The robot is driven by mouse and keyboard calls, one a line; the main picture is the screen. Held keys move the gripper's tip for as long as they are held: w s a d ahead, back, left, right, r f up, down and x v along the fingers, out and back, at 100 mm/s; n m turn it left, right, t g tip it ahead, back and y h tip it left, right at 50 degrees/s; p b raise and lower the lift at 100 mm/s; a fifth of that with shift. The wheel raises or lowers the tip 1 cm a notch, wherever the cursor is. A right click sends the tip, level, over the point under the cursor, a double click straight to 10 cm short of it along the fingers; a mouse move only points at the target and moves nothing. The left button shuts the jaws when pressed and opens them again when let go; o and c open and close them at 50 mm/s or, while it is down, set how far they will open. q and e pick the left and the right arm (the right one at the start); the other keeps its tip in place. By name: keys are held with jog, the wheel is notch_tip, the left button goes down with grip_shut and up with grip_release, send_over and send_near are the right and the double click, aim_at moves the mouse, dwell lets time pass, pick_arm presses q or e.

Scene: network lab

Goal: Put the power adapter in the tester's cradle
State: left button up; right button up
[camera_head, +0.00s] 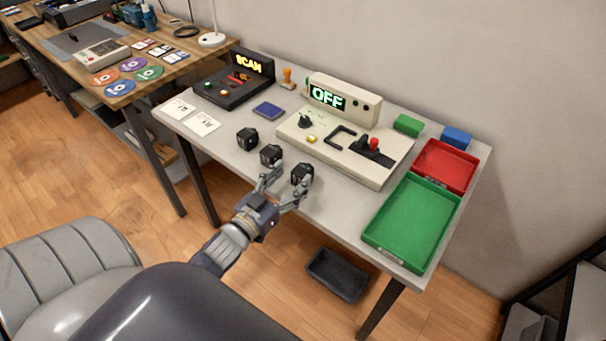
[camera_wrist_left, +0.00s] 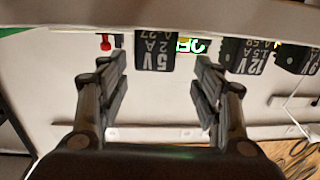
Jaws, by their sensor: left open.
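Three black power adapters stand in a slanting row at the table's front: the left one (camera_head: 247,139), the middle one (camera_head: 271,155) and the right one (camera_head: 302,173). In the left wrist view they read 5V (camera_wrist_left: 155,50), 12V (camera_wrist_left: 245,54) and 9V (camera_wrist_left: 298,58). My left gripper (camera_head: 285,186) is open and empty, just in front of the right adapter. In the wrist view the 5V adapter lies ahead between its fingers (camera_wrist_left: 160,88), apart from them. The beige tester (camera_head: 300,128) shows OFF; its top has black brackets (camera_head: 340,137) and a red-knobbed black part (camera_head: 373,146). My right gripper is out of view.
A green tray (camera_head: 412,222) and red tray (camera_head: 445,166) fill the table's right end. Green (camera_head: 408,125) and blue (camera_head: 456,137) blocks stand behind. A SCAN device (camera_head: 232,85), cards (camera_head: 202,123) and a blue pad (camera_head: 268,110) lie left. A black bin (camera_head: 337,275) is on the floor.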

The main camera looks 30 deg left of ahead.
aim_at(297, 177)
pick_arm(q)
jog(key=w, duration=0.5)
jog(key=shift+w+d+f, duration=0.1)
jog(key=shift+d+f, duration=0.25)
jog(key=c, duration=1.4)
jog(key=shift+o, duration=0.2)
jog(key=shift+r, duration=0.1)
